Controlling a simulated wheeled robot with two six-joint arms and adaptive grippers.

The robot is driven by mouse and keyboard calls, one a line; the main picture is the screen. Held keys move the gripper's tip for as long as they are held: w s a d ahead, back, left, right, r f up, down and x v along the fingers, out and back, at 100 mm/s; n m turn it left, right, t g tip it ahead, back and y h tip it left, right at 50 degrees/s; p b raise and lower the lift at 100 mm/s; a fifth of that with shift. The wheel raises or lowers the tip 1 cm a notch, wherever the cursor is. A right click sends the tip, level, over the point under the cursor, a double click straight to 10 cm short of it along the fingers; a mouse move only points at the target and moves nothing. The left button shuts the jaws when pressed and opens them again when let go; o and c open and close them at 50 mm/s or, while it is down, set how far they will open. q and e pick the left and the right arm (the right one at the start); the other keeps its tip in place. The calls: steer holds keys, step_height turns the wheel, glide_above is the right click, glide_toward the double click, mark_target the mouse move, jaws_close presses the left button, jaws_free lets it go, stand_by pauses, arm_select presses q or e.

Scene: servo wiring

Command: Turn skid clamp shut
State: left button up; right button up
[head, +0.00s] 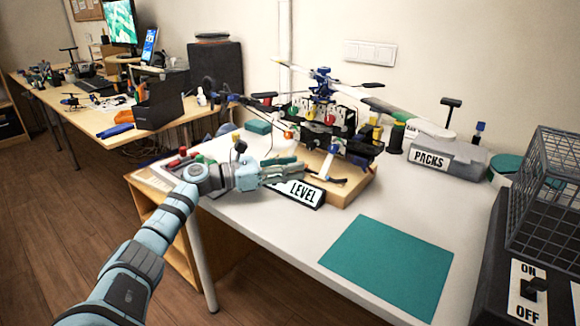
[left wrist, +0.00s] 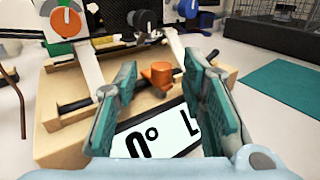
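A small orange knob (left wrist: 158,74), which looks like the skid clamp, stands by a black skid rod (left wrist: 90,102) at the edge of the wooden base (left wrist: 55,135). In the left wrist view it lies between the two teal fingers of my left gripper (left wrist: 160,64), which are apart with a gap on each side. The head view shows my left gripper (head: 285,169) at the front left of the wooden base (head: 350,188); I cannot make out the knob there. The model helicopter (head: 325,115) stands on the base. My right gripper is in neither view.
A LEVEL sign (head: 300,193) stands just in front of the base. A teal mat (head: 388,265) lies clear on the white table. A PACKS box (head: 445,158) is behind, and an ON/OFF switch box (head: 528,290) with a wire cage (head: 545,190) stands at right.

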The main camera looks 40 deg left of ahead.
arm_select(q)
steer(key=shift+d, duration=0.1)
steer(key=v, duration=1)
steer(key=shift+s+a+f, duration=0.2)
steer(key=shift+s+a, duration=0.05)
steer(key=shift+s, duration=0.05)
steer(key=shift+s+a+r, duration=0.15)
steer(key=shift+s+a, duration=0.2)
steer(key=shift+s, duration=0.1)
